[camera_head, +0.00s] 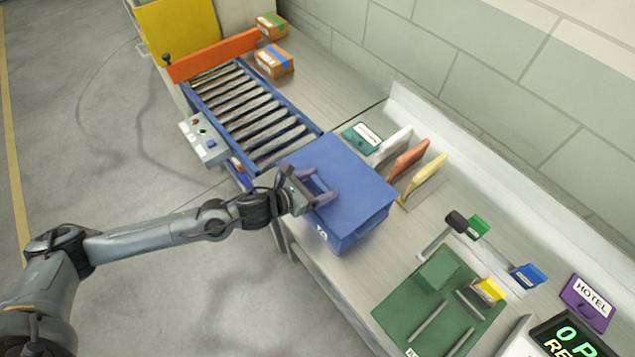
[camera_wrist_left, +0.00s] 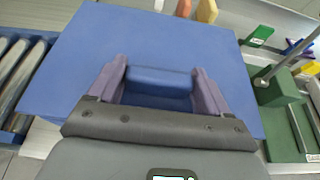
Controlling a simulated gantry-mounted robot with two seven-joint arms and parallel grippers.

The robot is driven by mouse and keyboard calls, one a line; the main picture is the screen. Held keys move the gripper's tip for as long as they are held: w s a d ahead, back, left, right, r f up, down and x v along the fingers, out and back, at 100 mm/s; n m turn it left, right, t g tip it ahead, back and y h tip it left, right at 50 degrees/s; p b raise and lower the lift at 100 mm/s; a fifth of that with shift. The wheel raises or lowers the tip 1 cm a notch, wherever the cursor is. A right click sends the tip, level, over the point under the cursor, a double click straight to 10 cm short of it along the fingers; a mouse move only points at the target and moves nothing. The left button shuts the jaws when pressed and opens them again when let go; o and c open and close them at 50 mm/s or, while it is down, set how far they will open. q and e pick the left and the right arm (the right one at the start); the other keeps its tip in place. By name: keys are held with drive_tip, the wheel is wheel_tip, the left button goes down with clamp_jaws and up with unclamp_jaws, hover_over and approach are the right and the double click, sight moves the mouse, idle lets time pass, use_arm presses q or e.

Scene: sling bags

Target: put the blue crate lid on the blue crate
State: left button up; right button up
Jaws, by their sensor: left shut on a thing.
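I cannot tell whether the lid is fully seated or slightly above the rim. My left gripper (camera_head: 322,190) is at the lid's near left part. In the left wrist view, the lid (camera_wrist_left: 110,40) fills most of the picture, and my left gripper's purple fingers (camera_wrist_left: 160,85) are shut on its raised blue handle (camera_wrist_left: 160,78). The crate's inside is hidden by the lid. My right gripper is not in view.
A roller conveyor (camera_head: 250,115) with cartons (camera_head: 274,62) beyond lies at the upper left. Upright coloured panels (camera_head: 408,160) stand close behind the crate.

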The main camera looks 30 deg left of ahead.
use_arm(q)
drive_tip(key=shift+f, duration=0.45)
drive_tip(key=shift+f+b, duration=0.6)
drive_tip(key=shift+b, duration=0.15)
idle(0.3)
drive_tip(key=o, duration=1.1)
drive_tip(key=shift+c, duration=0.2)
